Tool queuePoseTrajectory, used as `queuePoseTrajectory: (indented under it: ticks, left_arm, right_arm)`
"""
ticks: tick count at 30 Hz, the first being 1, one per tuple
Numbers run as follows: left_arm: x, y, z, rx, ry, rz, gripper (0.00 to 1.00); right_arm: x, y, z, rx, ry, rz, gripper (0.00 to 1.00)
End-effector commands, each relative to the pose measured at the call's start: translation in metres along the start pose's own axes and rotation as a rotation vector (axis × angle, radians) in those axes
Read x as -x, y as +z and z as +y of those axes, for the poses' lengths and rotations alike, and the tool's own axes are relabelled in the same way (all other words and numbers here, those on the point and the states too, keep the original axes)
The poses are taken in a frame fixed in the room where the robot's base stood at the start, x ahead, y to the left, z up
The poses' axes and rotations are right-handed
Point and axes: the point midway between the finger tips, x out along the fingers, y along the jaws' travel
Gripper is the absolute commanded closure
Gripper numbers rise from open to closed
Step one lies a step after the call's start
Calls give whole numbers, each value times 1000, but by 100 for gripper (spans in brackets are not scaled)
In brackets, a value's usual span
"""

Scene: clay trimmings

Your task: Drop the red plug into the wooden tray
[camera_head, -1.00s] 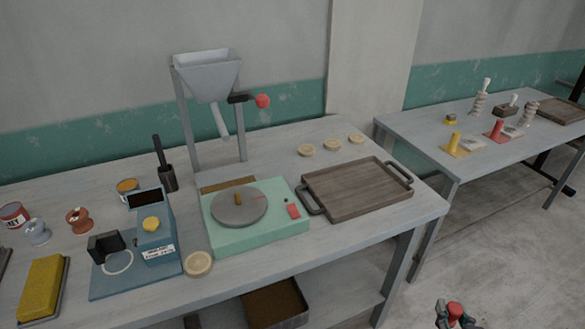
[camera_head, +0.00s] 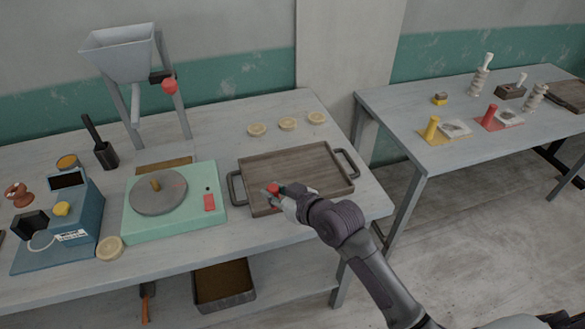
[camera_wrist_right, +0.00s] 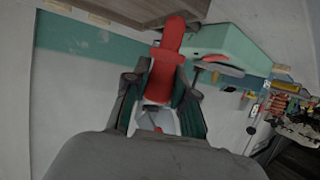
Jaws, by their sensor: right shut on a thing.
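The red plug (camera_head: 273,188) is between the fingers of my right gripper (camera_head: 277,192), which is shut on it. In the right wrist view the plug (camera_wrist_right: 165,68) stands out beyond the fingertips of the gripper (camera_wrist_right: 160,98). The wooden tray (camera_head: 325,181), dark brown with a metal handle at each end, sits on the near table. The gripper and plug show over the tray's front left part, close to its left handle. I cannot tell their exact height above it. The tray looks empty. My left gripper is not in view.
A mint-green wheel unit (camera_head: 212,222) stands just left of the tray. A hopper (camera_head: 118,52) on a stand with a red-knobbed lever is behind it. Pale discs (camera_head: 288,124) lie behind the tray. A second table (camera_head: 440,98) at the right holds a red piece (camera_head: 489,115) and a yellow one.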

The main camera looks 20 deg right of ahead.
Motion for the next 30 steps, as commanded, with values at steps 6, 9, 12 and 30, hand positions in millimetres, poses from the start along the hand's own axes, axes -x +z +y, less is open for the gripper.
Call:
queuePoseTrajectory:
  ticks: [6, 9, 12, 30]
  left_arm:
    - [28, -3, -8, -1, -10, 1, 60]
    - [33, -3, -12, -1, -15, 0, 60]
    - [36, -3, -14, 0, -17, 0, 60]
    - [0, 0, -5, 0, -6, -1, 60]
  right_arm:
    - [-34, -42, 76, 32, -46, -1, 100]
    - [-38, -55, 106, 23, -37, 1, 100]
    - [-39, -63, 128, 13, -25, 1, 100]
    - [-57, -25, 142, 4, -17, 2, 100]
